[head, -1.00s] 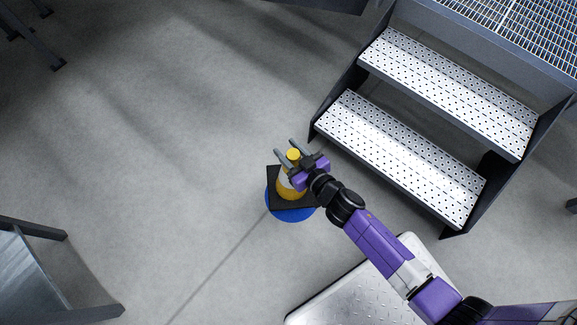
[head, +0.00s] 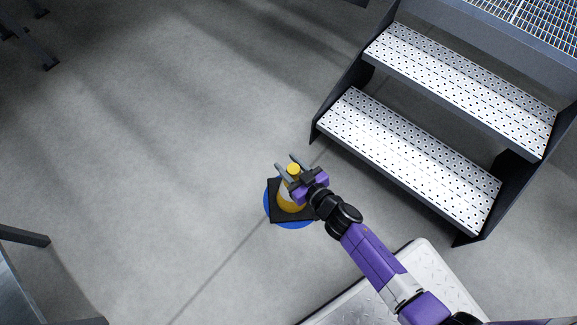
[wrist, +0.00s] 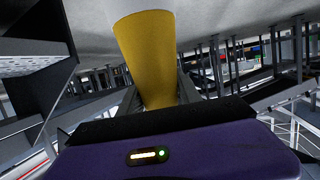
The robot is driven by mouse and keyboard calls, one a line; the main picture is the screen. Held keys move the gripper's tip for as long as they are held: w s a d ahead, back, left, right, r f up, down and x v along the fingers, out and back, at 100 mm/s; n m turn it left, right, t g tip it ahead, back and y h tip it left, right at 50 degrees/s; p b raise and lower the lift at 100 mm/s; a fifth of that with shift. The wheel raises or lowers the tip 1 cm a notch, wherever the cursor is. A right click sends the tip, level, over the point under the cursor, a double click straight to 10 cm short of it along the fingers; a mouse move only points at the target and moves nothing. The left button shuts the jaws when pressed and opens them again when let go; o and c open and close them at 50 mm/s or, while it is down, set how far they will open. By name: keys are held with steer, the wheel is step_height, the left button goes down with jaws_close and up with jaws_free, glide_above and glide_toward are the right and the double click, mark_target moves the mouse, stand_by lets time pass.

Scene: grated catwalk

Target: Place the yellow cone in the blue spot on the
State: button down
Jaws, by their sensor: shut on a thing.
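The yellow cone (head: 291,201) has a pale band and a black square base (head: 278,213). In the head view it looks upright, over the blue spot (head: 292,226) on the grey floor. Blue shows around the edges of the base; I cannot tell whether the base touches the floor. My gripper (head: 287,171) is shut on the cone near its top, with a finger on each side. In the wrist view the yellow cone (wrist: 148,55) stands between the fingers, and its base is out of sight.
Metal steps (head: 410,155) with perforated treads rise at the right to a grated platform (head: 520,25). A silver tread-plate surface (head: 435,270) lies at the lower right. Dark metal legs (head: 25,236) stand at the lower left. The floor left of the cone is clear.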

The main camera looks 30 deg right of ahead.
steer(key=shift+r, duration=0.1)
steer(key=c, duration=0.8)
jaws_free()
steer(key=shift+c, duration=0.2)
steer(key=shift+s, duration=0.15)
steer(key=p+v, duration=0.4)
steer(key=v, duration=0.7)
steer(key=shift+s+r, duration=0.15)
steer(key=shift+s, duration=0.2)
